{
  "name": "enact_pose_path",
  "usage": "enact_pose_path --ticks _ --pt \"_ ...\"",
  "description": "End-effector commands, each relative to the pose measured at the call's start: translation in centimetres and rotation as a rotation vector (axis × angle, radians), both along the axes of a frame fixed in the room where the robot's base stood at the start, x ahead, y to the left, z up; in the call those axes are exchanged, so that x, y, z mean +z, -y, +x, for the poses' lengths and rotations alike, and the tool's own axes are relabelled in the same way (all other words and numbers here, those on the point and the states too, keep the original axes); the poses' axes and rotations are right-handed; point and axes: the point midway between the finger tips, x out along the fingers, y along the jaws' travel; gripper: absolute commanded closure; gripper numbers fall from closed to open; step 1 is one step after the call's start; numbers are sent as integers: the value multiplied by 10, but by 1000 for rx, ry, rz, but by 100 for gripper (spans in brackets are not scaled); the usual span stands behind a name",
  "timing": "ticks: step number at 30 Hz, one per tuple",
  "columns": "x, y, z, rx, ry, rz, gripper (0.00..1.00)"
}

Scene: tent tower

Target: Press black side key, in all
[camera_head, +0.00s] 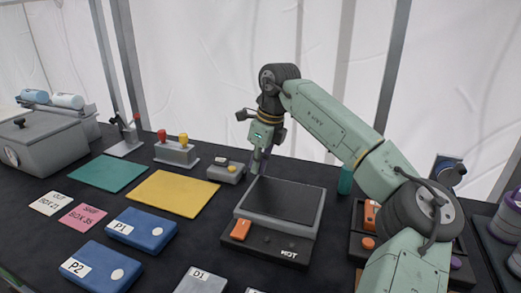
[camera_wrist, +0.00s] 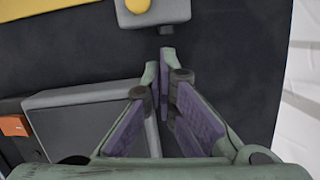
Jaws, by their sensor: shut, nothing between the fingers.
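A small grey box (camera_head: 226,172) stands behind the dark hot plate, just right of the yellow mat. My gripper (camera_head: 256,170) points down beside the right end of the box. In the wrist view my gripper (camera_wrist: 160,58) is shut and empty, its tips just short of the key. I cannot tell whether they touch it.
The hot plate (camera_head: 243,229), with an orange switch (camera_head: 241,229), stands close in front of my gripper. A box with red and yellow knobs (camera_head: 176,153) stands to the left. The yellow mat (camera_head: 174,194) and blue boxes (camera_head: 142,229) lie left. A green cylinder (camera_head: 345,181) stands right.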

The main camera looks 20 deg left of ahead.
Motion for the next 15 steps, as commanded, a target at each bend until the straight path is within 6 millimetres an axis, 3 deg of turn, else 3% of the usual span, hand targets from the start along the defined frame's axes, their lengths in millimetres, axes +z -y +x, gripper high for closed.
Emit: enact_pose_path --ticks 6,15 --pt "-19 -5 1 0 0 0 100" --pt "-22 -5 1 0 1 0 100"
